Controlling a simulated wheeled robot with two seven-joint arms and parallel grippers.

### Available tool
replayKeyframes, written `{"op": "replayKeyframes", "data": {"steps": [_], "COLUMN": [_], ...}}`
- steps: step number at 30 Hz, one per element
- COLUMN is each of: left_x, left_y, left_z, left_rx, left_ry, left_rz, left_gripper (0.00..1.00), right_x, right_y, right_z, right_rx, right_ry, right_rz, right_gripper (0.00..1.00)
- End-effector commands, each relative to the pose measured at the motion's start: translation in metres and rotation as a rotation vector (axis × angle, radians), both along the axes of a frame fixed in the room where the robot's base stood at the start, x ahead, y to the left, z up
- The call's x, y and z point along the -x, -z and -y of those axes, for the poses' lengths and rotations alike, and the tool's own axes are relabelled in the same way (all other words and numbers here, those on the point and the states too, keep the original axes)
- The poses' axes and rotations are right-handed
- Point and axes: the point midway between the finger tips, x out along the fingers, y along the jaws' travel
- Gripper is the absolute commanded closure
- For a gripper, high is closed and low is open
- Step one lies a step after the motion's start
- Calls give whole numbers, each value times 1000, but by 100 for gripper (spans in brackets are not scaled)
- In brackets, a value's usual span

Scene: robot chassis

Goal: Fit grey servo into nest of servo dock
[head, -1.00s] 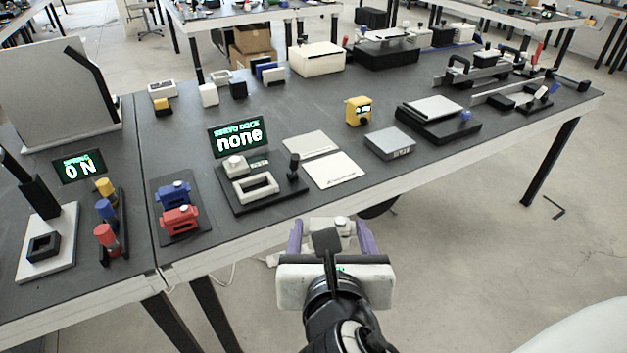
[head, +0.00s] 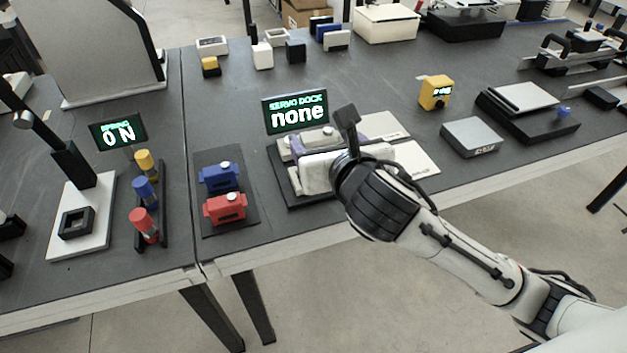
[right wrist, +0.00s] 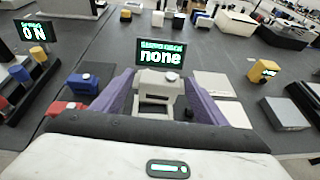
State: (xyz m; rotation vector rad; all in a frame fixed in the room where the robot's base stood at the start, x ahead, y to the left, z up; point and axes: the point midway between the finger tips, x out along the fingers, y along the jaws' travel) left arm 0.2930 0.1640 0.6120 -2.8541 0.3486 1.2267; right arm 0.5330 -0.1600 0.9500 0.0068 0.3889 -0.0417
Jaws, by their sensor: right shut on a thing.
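The servo dock (head: 281,181) is a black base on the table, and its display (head: 297,111) reads "none". My right gripper (head: 318,142) is over the dock. In the right wrist view its purple fingers are shut on the grey servo (right wrist: 158,84), a pale block with a round knob on top. In the head view the servo is mostly hidden by the gripper. The nest is covered by the gripper too, so I cannot tell whether the servo touches it or hangs above. My left gripper is not in view.
A blue servo (head: 219,177) and a red servo (head: 225,208) lie on a dark mat left of the dock. Pale flat plates (head: 415,160) lie to its right, then a grey box (head: 470,137) and a yellow device (head: 434,92). A press stand (head: 98,215) is at left.

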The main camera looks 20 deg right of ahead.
Motion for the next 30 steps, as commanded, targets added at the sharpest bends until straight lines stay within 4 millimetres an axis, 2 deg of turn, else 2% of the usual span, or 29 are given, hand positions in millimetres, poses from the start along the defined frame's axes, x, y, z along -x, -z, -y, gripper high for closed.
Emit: {"op": "replayKeyframes", "data": {"steps": [1,3,6,12,15,20,26,30], "left_x": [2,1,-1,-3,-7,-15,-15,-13], "left_y": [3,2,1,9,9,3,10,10], "left_z": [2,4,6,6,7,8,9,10], "left_rx": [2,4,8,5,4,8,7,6], "left_ry": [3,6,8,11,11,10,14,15], "left_rz": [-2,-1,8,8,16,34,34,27], "left_gripper": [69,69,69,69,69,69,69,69], "right_x": [-12,-21,-27,-27,-27,-28,-27,-28], "right_y": [-2,-4,3,41,53,63,92,94], "right_z": [3,3,2,2,1,2,2,1], "right_rx": [6,3,0,-3,-3,-2,-2,-1], "right_ry": [-23,-52,-73,-77,-78,-77,-76,-77], "right_rz": [8,6,-2,-6,-3,-3,-4,0], "right_gripper": [60,60,60,60,60,60,60,60]}}
